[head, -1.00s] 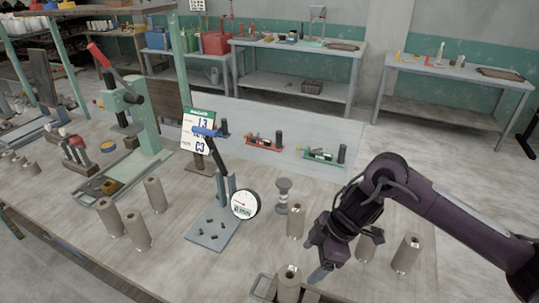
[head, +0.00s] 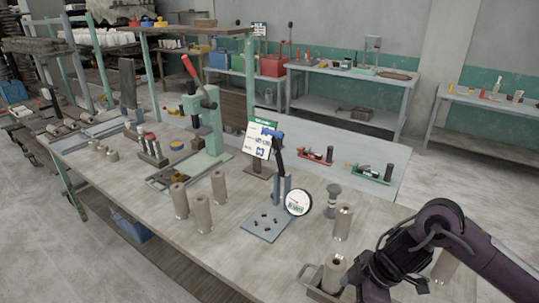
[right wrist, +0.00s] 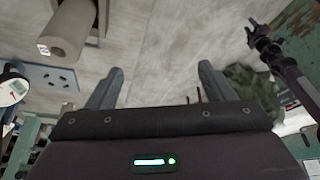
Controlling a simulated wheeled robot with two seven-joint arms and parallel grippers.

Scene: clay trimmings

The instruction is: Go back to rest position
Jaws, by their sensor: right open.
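My right gripper (right wrist: 160,85) is open and empty in the right wrist view, its two fingers spread over bare tabletop. The fingertips are hard to make out there. A dark arm end at the upper right of the right wrist view looks like my left gripper (right wrist: 254,30); its jaws are too small to read. My left arm is not in the head view.
Several tan cylinders (head: 202,213) stand on the bench. A gauge fixture (head: 266,224) with a round dial (head: 298,202) stands mid-bench, near a green press (head: 207,125) with a red lever. One cylinder (head: 445,266) stands partly behind my right arm. Open floor lies at the left.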

